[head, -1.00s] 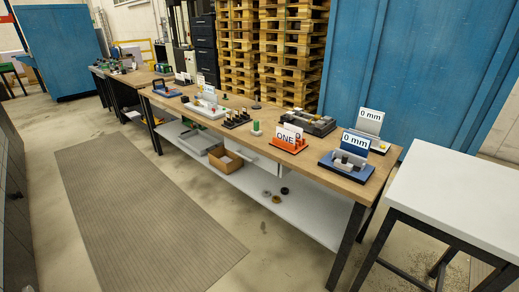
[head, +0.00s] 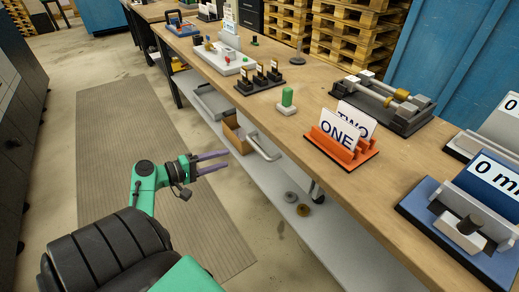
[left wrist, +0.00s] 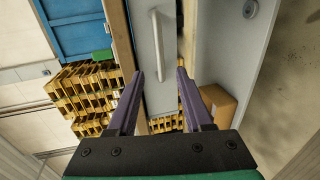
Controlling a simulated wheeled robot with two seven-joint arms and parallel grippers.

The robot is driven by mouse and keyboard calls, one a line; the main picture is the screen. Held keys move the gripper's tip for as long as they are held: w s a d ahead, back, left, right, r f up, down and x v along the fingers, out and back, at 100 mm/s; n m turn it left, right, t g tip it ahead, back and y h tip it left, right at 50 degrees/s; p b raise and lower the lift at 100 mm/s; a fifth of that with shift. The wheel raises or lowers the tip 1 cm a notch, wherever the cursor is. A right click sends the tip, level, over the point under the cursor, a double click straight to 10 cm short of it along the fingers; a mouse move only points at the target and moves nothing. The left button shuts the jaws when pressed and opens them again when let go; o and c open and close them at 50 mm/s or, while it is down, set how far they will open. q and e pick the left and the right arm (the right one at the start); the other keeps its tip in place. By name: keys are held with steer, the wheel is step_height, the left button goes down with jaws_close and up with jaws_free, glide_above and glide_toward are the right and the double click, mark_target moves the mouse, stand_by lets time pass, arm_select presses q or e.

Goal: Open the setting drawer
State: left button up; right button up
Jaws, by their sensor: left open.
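The drawer's pale grey front (left wrist: 145,70) with a long bar handle (left wrist: 160,45) shows in the left wrist view. In the head view the handle (head: 264,146) sticks out below the edge of the wooden workbench (head: 290,105). My left gripper (head: 228,161) is open and empty, with its purple fingers pointing toward the bench and the tips short of the handle. In the left wrist view its fingertips (left wrist: 161,72) spread to either side of the handle's line. Most of the drawer is hidden under the bench top. My right gripper is not in view.
An orange holder with ONE and TWO cards (head: 345,145), a green-topped block (head: 287,100) and a blue fixture (head: 465,225) stand on the bench. A cardboard box (head: 235,133) is on the lower shelf (head: 300,235). The floor mat (head: 110,140) is clear.

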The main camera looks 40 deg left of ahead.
mark_target(258, 149)
arm_select(q)
steer(key=x, duration=1.4)
steer(key=shift+w, duration=0.2)
jaws_close()
stand_by(0.6)
